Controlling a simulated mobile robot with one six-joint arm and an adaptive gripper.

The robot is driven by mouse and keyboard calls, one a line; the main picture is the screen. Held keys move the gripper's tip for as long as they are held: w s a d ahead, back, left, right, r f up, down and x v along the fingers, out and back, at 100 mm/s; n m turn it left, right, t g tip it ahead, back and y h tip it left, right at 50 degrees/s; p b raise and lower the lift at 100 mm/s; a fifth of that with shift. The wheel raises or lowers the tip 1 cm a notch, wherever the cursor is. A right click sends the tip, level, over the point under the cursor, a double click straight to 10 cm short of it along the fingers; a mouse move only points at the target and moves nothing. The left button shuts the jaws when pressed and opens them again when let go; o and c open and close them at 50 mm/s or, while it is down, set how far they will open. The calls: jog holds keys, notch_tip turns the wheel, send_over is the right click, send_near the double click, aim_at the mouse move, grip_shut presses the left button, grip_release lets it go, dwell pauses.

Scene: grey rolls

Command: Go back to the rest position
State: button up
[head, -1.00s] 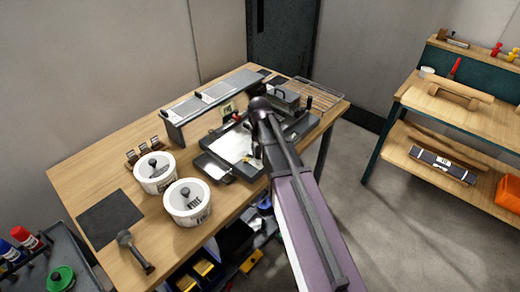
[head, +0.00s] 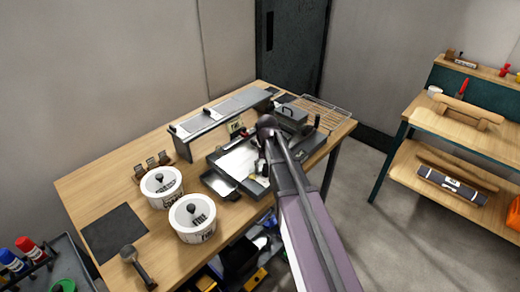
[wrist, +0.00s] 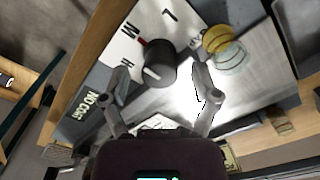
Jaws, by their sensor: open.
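My gripper (wrist: 160,76) is open and empty in the wrist view, with one finger on each side of a dark round knob (wrist: 160,65). I cannot tell whether the fingers touch the knob. The knob sits on a white dial plate (wrist: 118,48) marked L, M and H, with a red mark beside the knob. In the head view my arm reaches over the wooden table (head: 100,185), and its end hides part of the dark equipment there. The fingers are too small to make out in that view.
Two white lidded tubs (head: 192,218) stand front left of my arm. A long grey raised shelf (head: 222,110) lies behind the equipment. A grey lidded box (head: 291,117) and a wire rack (head: 325,107) are at the back right. Open floor separates the table from a shelf unit (head: 450,122).

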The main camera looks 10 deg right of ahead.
jog(key=s+r+n+p, duration=0.1)
jog(key=s+r+p, duration=0.2)
jog(key=s, duration=1.3)
jog(key=shift+d+n, duration=0.15)
jog(key=shift+n, duration=0.25)
